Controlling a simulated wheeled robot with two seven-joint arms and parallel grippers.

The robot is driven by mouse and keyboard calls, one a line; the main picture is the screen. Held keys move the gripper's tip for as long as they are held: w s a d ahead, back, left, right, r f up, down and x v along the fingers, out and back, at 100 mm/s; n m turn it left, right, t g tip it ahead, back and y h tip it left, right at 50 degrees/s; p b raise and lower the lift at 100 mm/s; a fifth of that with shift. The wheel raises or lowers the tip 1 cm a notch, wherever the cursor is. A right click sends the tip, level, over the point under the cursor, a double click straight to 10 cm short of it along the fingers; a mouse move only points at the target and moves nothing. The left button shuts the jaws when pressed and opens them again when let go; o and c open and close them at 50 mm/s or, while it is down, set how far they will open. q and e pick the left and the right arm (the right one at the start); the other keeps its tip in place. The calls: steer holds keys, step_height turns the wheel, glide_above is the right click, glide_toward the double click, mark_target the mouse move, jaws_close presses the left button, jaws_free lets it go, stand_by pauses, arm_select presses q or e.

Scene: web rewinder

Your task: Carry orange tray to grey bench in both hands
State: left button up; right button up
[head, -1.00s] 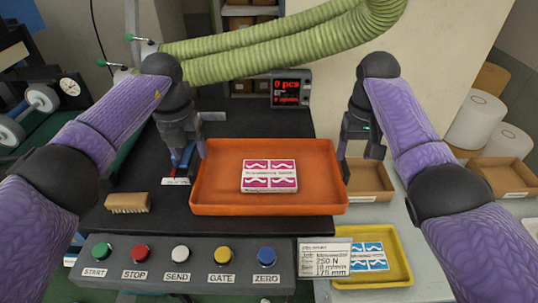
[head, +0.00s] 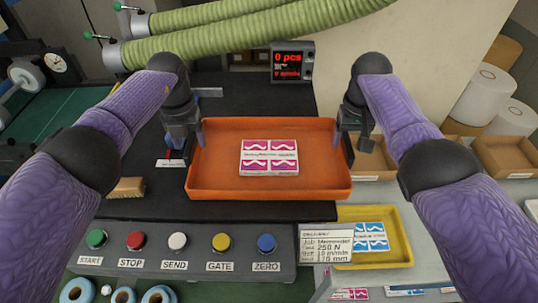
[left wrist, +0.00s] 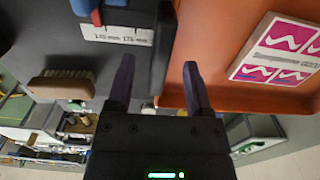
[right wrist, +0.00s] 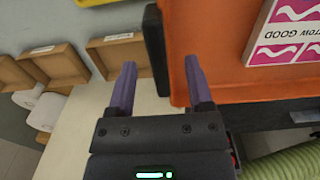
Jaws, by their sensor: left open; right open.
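The orange tray (head: 200,183) rests level on a black table (head: 150,208) and carries a pink-and-white box (head: 268,157). My left gripper (head: 190,138) is at the tray's left side, open. In the left wrist view its fingers (left wrist: 157,88) stand either side of a dark bar along the tray's edge. My right gripper (head: 352,140) is at the tray's right side, open. In the right wrist view its fingers (right wrist: 160,88) likewise flank a dark bar beside the orange wall. Neither holds the tray. A light grey bench top (head: 440,215) lies to the right.
The grey bench bears a yellow tray (head: 400,254) with a blue-and-white box and cardboard trays (head: 505,156). A button console (head: 200,260) stands in front of the black table. A brush (head: 128,188) lies left; a display (head: 292,62) and green hose (head: 240,35) are behind.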

arm_select(q)
steer(key=shift+f, duration=1.45)
arm_select(e)
steer(key=shift+f, duration=1.45)
arm_select(q)
jaws_close()
arm_select(e)
jaws_close()
